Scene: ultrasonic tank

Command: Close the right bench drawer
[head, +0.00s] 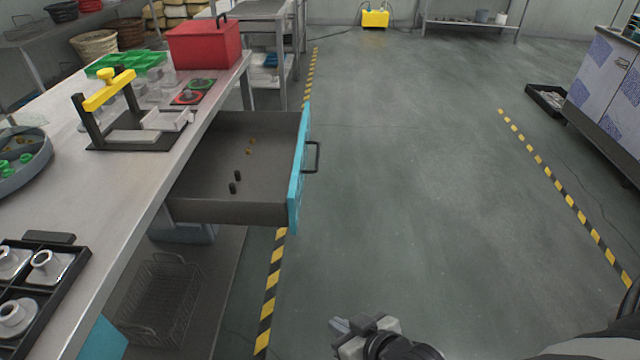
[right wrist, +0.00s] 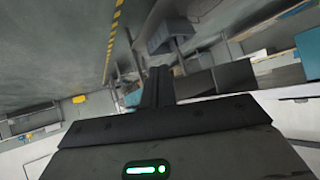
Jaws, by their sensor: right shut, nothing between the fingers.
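The bench drawer (head: 235,160) stands pulled out from the bench on its right side. It has a grey inside, a blue front panel (head: 299,175) and a dark bar handle (head: 313,157). A few small dark and brass-coloured pieces lie in it. My right gripper (head: 340,326) is at the bottom middle of the head view, above the floor, apart from the drawer and nearer to me than its front. Its fingers are together and empty; they also show in the right wrist view (right wrist: 158,72). My left gripper is not in view.
The bench top (head: 120,200) carries a red box (head: 203,45), a yellow-handled press (head: 108,92) and a black tray (head: 45,295) of white parts. A wire basket (head: 160,295) stands below. The floor (head: 410,180) right of the drawer is clear.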

